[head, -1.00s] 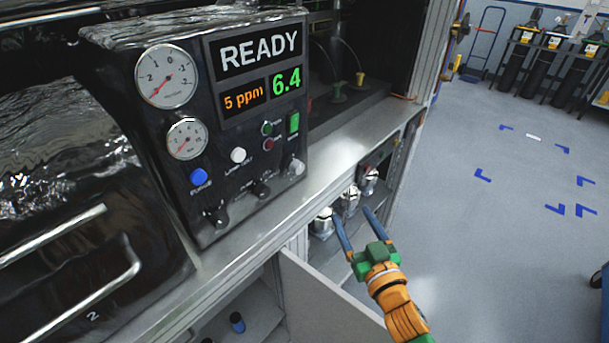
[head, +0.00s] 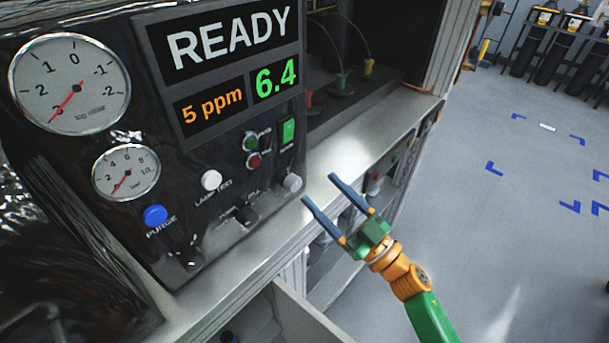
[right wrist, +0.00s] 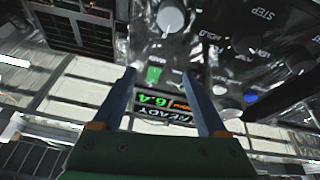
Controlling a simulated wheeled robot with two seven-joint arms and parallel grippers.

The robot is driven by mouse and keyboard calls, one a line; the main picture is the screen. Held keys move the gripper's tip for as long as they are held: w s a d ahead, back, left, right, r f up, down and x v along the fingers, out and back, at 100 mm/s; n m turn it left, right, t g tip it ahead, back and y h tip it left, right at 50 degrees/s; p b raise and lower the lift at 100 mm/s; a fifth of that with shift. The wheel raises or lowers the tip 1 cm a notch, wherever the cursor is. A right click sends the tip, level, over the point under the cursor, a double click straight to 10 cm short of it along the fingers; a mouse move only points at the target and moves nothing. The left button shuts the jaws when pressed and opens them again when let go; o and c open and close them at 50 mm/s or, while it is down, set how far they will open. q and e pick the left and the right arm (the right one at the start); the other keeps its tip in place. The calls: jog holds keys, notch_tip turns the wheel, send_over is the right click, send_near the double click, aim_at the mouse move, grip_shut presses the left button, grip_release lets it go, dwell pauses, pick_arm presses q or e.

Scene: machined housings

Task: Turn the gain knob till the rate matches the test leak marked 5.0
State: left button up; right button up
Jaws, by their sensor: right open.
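The black instrument panel (head: 210,205) shows READY, an orange "5 ppm" and a green rate reading of 6.4 (head: 275,78). A pale grey round knob (head: 292,182) sits at its lower right; its label is not legible, so I cannot confirm that it is the gain knob. The knob also shows large in the right wrist view (right wrist: 171,17), beyond the fingertips. My right gripper (head: 320,190) is open and empty, just right of the knob and apart from it; its fingers show in the right wrist view (right wrist: 160,75). I see no mark 5.0.
A blue button (head: 154,215), a white button (head: 211,180) and a green switch (head: 288,132) crowd the panel near the knob. Two dial gauges (head: 70,85) (head: 126,172) are at left. A metal ledge (head: 350,150) runs below the panel. Open floor lies right.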

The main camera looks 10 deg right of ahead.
aim_at(297, 187)
notch_tip(297, 187, down, 7)
jog(key=b, duration=0.6)
jog(key=p+x, duration=0.2)
jog(key=x, duration=0.4)
jog(key=shift+w+a+r, duration=0.1)
jog(key=shift+w+r, duration=0.15)
jog(key=shift+w+a, duration=0.25)
pick_arm(q)
notch_tip(297, 187, down, 5)
jog(key=shift+w+d+f, duration=0.1)
jog(key=shift+w, duration=0.05)
pick_arm(e)
jog(key=shift+d, duration=0.1)
grip_shut()
pick_arm(q)
jog(key=shift+f, duration=0.1)
pick_arm(e)
jog(key=shift+n, duration=0.4)
